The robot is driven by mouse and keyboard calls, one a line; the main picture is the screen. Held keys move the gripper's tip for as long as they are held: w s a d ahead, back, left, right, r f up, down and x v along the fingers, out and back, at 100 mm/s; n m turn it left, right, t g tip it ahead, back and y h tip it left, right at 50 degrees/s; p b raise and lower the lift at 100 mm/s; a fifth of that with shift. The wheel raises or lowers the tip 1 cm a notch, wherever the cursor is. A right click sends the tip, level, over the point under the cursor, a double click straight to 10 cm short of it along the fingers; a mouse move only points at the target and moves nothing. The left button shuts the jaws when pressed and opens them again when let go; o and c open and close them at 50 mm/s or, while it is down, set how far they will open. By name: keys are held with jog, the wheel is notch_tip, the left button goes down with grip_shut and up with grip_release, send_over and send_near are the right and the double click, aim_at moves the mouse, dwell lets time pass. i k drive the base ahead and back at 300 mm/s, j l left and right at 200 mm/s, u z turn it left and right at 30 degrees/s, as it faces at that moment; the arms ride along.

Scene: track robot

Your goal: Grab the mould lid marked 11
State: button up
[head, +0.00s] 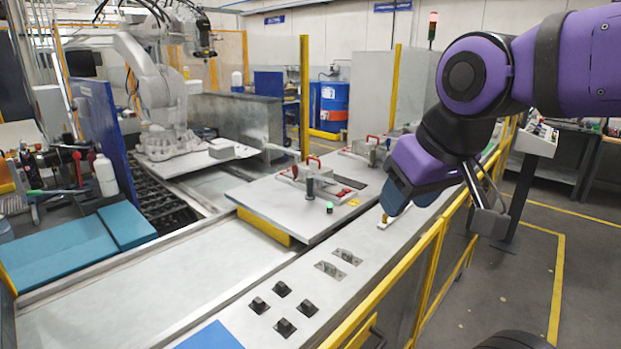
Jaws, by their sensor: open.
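My gripper (395,197) has blue fingers and hangs down at the right, over the far part of the pale grey bench top. It is open. A small yellow and pale piece (383,222) lies just below and beside its fingertips; I cannot tell if they touch. No number 11 is readable on anything, so I cannot tell which is the marked lid.
Several small black blocks (285,327) sit nearer on the bench, beside a blue mat (212,338). A yellow rail (432,240) runs along the bench's right edge. Left of my gripper, a raised plate (262,200) holds fixtures with red handles (313,160). A white robot arm (150,80) stands behind.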

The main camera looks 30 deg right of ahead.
aim_at(327, 172)
jog(key=k+l, duration=0.15)
jog(key=l, duration=0.15)
jog(key=k+l+u, duration=0.1)
jog(key=l, duration=0.2)
jog(key=k+l, duration=0.2)
jog(key=l+u, duration=0.4)
jog(key=l, duration=1.25)
jog(key=i+l+u, duration=0.25)
jog(key=i+l, duration=0.6)
jog(key=l, duration=0.1)
